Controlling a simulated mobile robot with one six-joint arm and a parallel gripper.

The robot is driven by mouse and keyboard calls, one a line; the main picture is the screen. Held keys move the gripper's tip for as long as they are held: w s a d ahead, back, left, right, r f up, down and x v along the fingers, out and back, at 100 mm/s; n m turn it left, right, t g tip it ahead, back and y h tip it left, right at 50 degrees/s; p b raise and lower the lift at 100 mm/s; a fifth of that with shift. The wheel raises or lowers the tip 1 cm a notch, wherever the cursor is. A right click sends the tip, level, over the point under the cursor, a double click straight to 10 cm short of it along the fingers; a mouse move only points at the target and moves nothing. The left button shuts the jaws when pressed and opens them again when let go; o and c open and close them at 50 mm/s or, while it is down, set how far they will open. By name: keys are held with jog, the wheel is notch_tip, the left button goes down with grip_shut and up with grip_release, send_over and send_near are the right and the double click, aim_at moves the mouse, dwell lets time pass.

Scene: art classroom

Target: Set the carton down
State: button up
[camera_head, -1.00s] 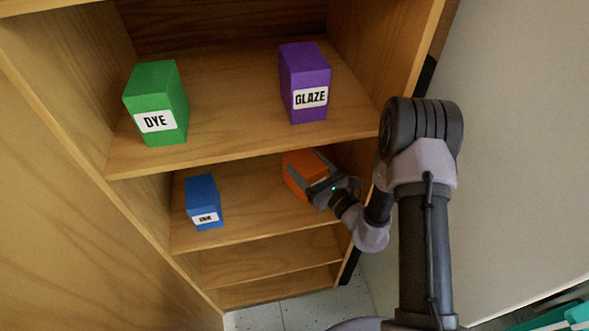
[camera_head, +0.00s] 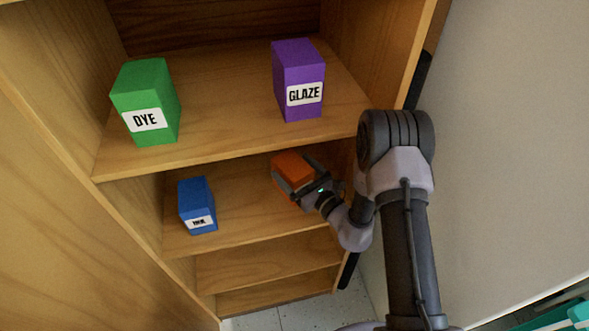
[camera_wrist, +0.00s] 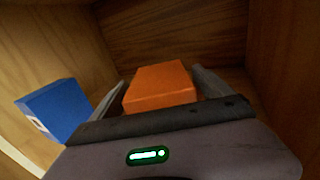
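The orange carton (camera_head: 292,166) stands on the middle shelf, toward its right side, below the purple carton. My gripper (camera_head: 296,182) is around it, with one grey finger showing along the carton's near left side. In the wrist view the orange carton (camera_wrist: 160,85) lies between the two fingers of my gripper (camera_wrist: 158,84). A narrow gap seems to show on each side, so the fingers look open. The carton's lower part is hidden by the fingers and palm, so its contact with the shelf is not visible.
A blue carton (camera_head: 197,204) stands on the left of the same shelf and also shows in the wrist view (camera_wrist: 58,108). A green DYE carton (camera_head: 146,102) and a purple GLAZE carton (camera_head: 298,80) stand on the shelf above. Bare shelf (camera_head: 245,205) lies between blue and orange.

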jog(key=shift+r, duration=0.2)
jog(key=p+v, duration=0.1)
jog(key=v, duration=1)
jog(key=s+a+r+n+g+y, duration=0.3)
jog(key=s+a+r+n+g, duration=0.25)
jog(key=r, duration=0.25)
jog(key=s+a+r+n+g+y, duration=0.35)
jog(key=r+n+g, duration=0.2)
jog(key=r, duration=0.25)
jog(key=s+r+n+g+h, duration=0.3)
jog(key=s+n+g+h, duration=0.25)
jog(key=s+n, duration=0.4)
jog(key=s+d+r+n+t+h, duration=0.1)
jog(key=s+d+r+t+h, duration=0.1)
jog(key=d+t+h, duration=0.2)
jog(key=s+d+r+n+t+h, duration=0.2)
jog(key=d+h, duration=0.4)
jog(key=d, duration=0.4)
jog(key=shift+r+t, duration=0.75)
jog(key=shift+t, duration=0.4)
